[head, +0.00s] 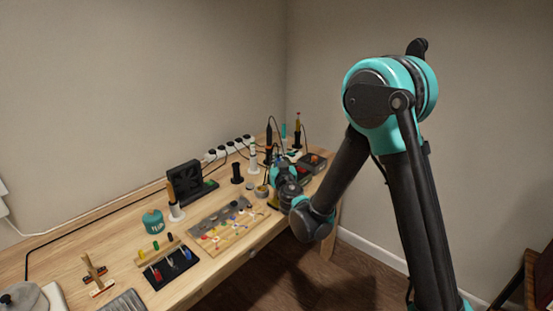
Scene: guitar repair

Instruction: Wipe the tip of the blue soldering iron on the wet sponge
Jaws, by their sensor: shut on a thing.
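My gripper (274,189) is low over the right part of the bench, small and partly hidden by my own wrist. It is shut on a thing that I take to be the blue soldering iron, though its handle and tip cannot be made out. A small yellow patch (273,203) shows just below the gripper, near the bench's front edge. It may be the wet sponge, but it is too small to be sure. Whether anything touches it cannot be told. A black upright holder (236,173) left of the gripper looks empty.
A round tin (262,191) stands close left of my gripper. A white holder (253,158) and an orange-banded iron (268,140) stand behind it. Dark bins (313,163) lie to the right.

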